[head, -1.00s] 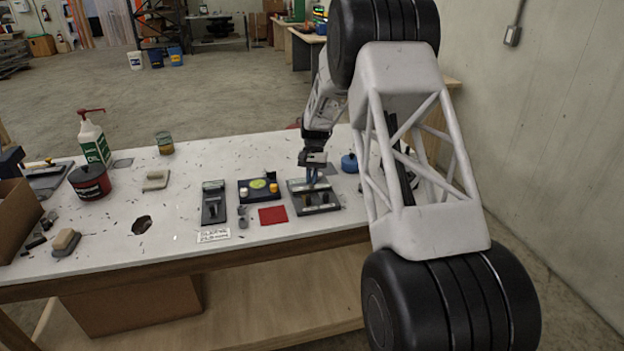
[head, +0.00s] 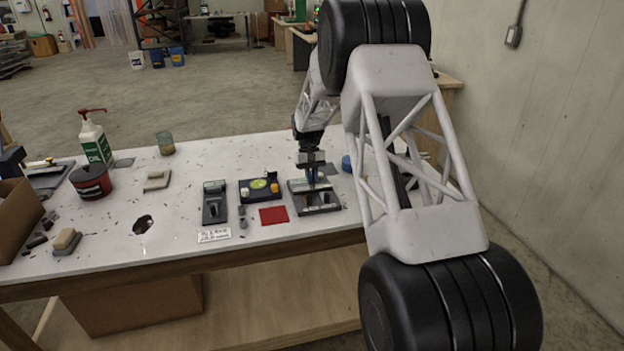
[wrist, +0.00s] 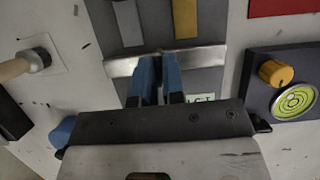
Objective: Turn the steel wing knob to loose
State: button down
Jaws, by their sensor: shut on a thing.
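The dark panel (head: 335,207) lies on the white table, under my gripper. In the wrist view, its steel bar (wrist: 209,58) runs crosswise and passes behind my fingers. I cannot tell whether this bar is the wing of the steel wing knob. My gripper (wrist: 158,82) has two blue fingers close together, pointing down at the middle of the panel, shut on what appears to be the knob. The fingers hide the gripped part. A grey plate (wrist: 129,22) and a brass plate (wrist: 185,18) sit beyond the bar. A pale label is partly covered by my gripper.
A panel with a yellow knob (wrist: 276,73) and a round green dial (wrist: 295,102) stands beside it. A red mat (head: 273,215) lies in front. A blue round object (head: 346,162) is close behind on the right. The table's front edge is near.

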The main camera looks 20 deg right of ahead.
jog(key=c, duration=1.2)
grip_release()
jog(key=shift+r, duration=0.1)
jog(key=v, duration=0.7)
jog(key=shift+w+r, duration=0.15)
jog(key=shift+r, duration=0.15)
